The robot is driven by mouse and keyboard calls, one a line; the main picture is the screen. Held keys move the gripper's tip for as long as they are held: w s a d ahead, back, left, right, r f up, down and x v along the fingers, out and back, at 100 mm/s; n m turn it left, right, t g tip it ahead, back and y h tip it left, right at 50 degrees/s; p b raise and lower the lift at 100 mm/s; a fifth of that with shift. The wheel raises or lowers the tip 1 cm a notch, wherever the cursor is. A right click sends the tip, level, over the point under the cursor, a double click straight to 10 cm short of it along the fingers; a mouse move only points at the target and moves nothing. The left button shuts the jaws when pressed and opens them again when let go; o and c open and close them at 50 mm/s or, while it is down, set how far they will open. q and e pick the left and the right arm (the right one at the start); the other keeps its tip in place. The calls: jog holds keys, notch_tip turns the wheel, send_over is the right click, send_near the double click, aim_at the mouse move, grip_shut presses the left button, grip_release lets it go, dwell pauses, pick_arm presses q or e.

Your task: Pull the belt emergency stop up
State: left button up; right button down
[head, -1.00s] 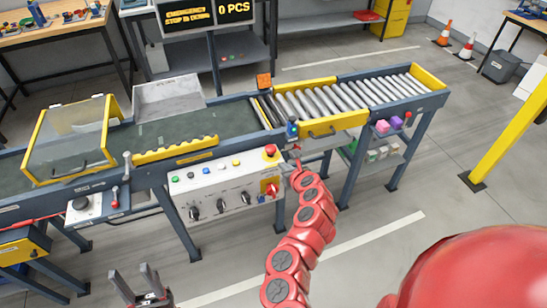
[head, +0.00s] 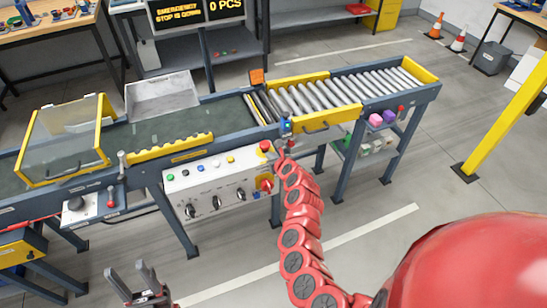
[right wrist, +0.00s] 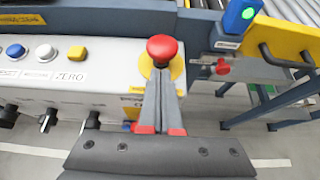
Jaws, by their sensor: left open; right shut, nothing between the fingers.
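The belt emergency stop is a red mushroom button (head: 265,147) on a yellow collar, at the right end of the white control box (head: 215,180). In the right wrist view the button (right wrist: 162,48) stands just beyond my right fingertips. My right gripper (right wrist: 160,80) is shut and empty, its fingers overlapping the yellow collar in the picture; I cannot tell whether they touch the button. In the head view my right gripper (head: 282,148) is small and close to the button's right. My left gripper (head: 138,272) is open and empty at the bottom left, away from the box.
The display (head: 180,14) reads "EMERGENCY STOP IS DOWN" and "0 PCS". A red rotary switch (head: 266,185) and several knobs sit below the button. A blue-green device (right wrist: 240,14) and yellow guard (right wrist: 285,42) stand right of my right gripper. The conveyor frame lies behind.

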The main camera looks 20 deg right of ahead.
jog(key=shift+w+a, duration=0.1)
jog(key=shift+w, duration=0.3)
jog(key=shift+w+f, duration=0.45)
jog(key=shift+w, duration=0.05)
